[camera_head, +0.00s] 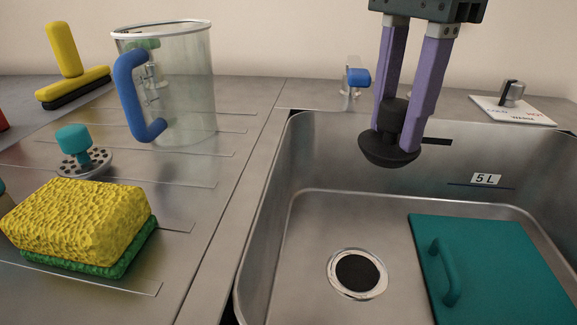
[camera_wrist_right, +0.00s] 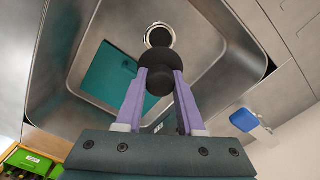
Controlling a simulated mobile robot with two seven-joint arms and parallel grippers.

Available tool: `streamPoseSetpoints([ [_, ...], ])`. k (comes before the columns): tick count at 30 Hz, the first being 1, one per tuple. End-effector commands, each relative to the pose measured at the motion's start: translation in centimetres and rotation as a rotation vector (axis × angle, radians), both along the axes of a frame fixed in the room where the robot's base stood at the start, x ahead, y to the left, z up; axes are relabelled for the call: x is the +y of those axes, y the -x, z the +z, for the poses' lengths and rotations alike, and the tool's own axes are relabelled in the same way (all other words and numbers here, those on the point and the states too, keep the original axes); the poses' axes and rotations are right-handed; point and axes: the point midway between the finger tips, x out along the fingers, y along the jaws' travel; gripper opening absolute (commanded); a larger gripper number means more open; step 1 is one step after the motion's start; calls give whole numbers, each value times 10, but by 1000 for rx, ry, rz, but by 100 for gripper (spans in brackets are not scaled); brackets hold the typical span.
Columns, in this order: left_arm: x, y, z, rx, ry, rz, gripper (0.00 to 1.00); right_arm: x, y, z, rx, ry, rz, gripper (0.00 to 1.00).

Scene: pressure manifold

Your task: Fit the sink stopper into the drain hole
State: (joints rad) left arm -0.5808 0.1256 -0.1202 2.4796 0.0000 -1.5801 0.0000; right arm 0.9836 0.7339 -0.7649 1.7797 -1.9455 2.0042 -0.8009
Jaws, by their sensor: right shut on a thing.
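The black sink stopper (camera_head: 389,150) is a round dome with a knob on top. My right gripper (camera_head: 398,115) is shut on its knob and holds it in the air over the far part of the sink. The drain hole (camera_head: 357,273) is a dark circle with a bright metal rim in the sink floor, lower and nearer than the stopper. In the right wrist view the stopper (camera_wrist_right: 152,64) sits between the purple fingers (camera_wrist_right: 160,85), and the drain (camera_wrist_right: 159,36) shows just beyond it, partly covered. My left gripper is in neither view.
A teal board with a handle (camera_head: 495,270) lies in the sink right of the drain. A blue-ended tap (camera_head: 357,77) stands behind the sink.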

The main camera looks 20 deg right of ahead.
Motion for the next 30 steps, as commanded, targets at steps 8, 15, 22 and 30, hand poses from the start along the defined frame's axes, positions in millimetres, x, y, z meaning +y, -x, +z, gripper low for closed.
streamPoseSetpoints([
  [8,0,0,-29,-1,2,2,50,0,1,-60,10,-3,-19,0],
  [15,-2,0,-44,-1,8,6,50,-1,2,-126,10,-1,-18,0],
  [22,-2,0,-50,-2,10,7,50,0,0,-162,3,-1,-17,0],
  [30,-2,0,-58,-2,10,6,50,0,1,-191,6,0,-18,0],
])
